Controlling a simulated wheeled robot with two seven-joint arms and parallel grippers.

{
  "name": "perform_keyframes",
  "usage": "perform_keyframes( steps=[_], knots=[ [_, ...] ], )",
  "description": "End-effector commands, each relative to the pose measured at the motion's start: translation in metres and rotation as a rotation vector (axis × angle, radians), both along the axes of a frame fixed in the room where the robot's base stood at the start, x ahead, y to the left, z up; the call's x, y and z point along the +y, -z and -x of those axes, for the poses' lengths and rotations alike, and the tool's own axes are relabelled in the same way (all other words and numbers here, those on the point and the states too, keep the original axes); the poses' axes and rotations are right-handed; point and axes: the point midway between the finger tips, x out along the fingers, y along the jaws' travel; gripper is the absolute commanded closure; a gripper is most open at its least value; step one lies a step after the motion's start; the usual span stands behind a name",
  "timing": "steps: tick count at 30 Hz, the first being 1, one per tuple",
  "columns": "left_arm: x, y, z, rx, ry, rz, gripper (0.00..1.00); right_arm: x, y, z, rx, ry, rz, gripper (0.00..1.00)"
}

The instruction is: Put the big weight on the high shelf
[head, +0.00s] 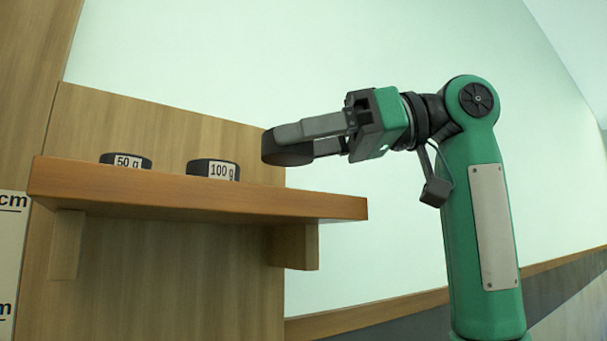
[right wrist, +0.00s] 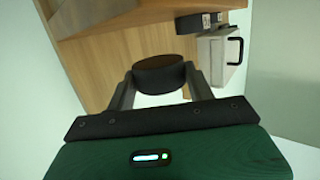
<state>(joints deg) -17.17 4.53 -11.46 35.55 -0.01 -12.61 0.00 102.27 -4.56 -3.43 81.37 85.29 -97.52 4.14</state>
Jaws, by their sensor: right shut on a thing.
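My right gripper (head: 285,144) is shut on a dark round weight (head: 288,155). In the right wrist view the weight (right wrist: 159,78) sits between the two fingers, with a dark rim and a brownish top; no label can be read on it. The wooden shelf (head: 200,203) is on the left in the head view. The held weight appears above the shelf's right part, with a gap below it. A dark weight marked 50 g (head: 125,161) and one marked 100 g (head: 213,170) rest on the shelf. My left gripper is not in view.
Wooden brackets (head: 295,247) hold the shelf against a wood panel (head: 170,265). A board with cm marks (head: 12,245) stands at the left edge. A pale case with a black handle (right wrist: 216,55) shows in the right wrist view. The shelf top right of the 100 g weight looks free.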

Motion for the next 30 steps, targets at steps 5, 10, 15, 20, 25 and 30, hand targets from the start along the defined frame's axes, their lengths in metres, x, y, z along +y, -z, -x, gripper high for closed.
perform_keyframes(
  steps=[5,10,15,20,25,30],
  knots=[
    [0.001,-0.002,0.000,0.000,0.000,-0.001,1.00,0.000,0.010,0.000,-0.001,0.000,-0.001,0.75],
    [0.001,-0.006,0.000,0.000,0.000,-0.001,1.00,0.000,0.029,0.000,0.000,0.000,-0.002,0.75],
    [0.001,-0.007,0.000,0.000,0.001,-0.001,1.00,0.000,0.041,0.000,0.000,0.001,-0.002,0.75],
    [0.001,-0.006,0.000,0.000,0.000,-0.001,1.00,0.000,0.041,0.000,0.000,0.001,-0.002,0.75],
    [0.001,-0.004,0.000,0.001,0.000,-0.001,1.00,0.000,0.044,0.000,0.000,0.001,-0.002,0.75],
    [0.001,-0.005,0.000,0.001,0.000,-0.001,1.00,0.000,0.044,0.000,0.000,0.001,-0.001,0.25]
  ],
)
